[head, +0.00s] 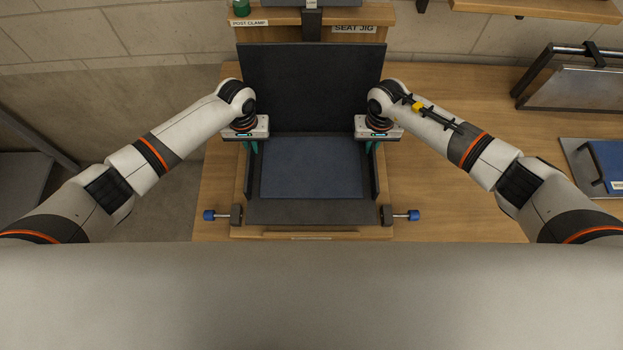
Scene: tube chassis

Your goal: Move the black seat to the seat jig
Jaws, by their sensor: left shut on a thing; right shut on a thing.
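The black seat has an upright dark back panel (312,85) and a flat blue-grey pad (311,168) in front of it. It is within the seat jig (240,220), a wooden frame with dark parts and a blue-tipped rod on each side. I cannot tell whether the seat rests fully on the jig. My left gripper (251,147) is shut on the seat's left side. My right gripper (371,147) is shut on its right side. Both point down, and their fingertips are largely hidden.
A wooden post with the labels "POST CLAMP" and "SEAT JIG" (354,29) stands behind the back panel. A metal-framed panel (570,85) and a blue object (610,163) on a grey plate are at the right. Bare wooden tabletop (470,215) lies right of the jig.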

